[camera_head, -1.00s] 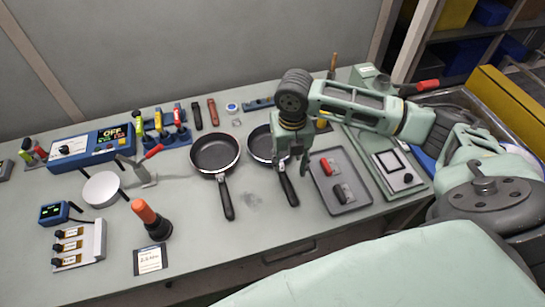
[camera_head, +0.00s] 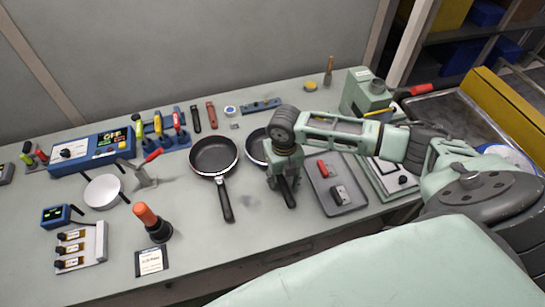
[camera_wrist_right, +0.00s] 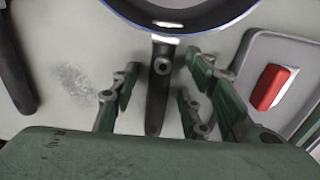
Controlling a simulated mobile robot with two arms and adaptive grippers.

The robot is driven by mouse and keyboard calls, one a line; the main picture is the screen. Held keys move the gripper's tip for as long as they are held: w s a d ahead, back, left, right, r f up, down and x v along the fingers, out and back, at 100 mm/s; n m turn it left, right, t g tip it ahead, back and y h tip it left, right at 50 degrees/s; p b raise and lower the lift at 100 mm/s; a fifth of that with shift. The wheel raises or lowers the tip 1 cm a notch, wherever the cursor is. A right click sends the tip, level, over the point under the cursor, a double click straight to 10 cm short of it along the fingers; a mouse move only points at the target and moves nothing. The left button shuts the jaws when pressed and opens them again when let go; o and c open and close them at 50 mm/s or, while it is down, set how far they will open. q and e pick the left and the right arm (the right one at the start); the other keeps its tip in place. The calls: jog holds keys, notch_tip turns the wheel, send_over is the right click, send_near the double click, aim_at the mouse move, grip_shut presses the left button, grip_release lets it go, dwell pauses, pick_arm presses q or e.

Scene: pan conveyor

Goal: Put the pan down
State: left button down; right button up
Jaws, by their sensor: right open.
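The dark pan with a blue outer side (camera_head: 254,149) rests on the table, half hidden behind my right gripper (camera_head: 281,181). The right wrist view shows its near rim (camera_wrist_right: 185,20) and its black handle (camera_wrist_right: 157,104). My right gripper is open and low over that handle, with its fingers (camera_wrist_right: 162,82) on either side of it and gaps showing. I cannot tell exactly how high the fingers are. A second black pan (camera_head: 213,156) lies flat to the left, its handle pointing toward the front. My left gripper is not in view.
A grey tray (camera_head: 325,203) with red and dark blocks sits close right of my gripper. An orange-topped cylinder (camera_head: 147,217), a white round plate (camera_head: 102,191) and a blue display box (camera_head: 90,150) stand at left. Tools stand behind the pans.

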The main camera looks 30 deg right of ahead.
jog(key=shift+c, duration=0.5)
grip_shut()
jog(key=shift+w+r, duration=0.1)
jog(key=shift+r, duration=0.05)
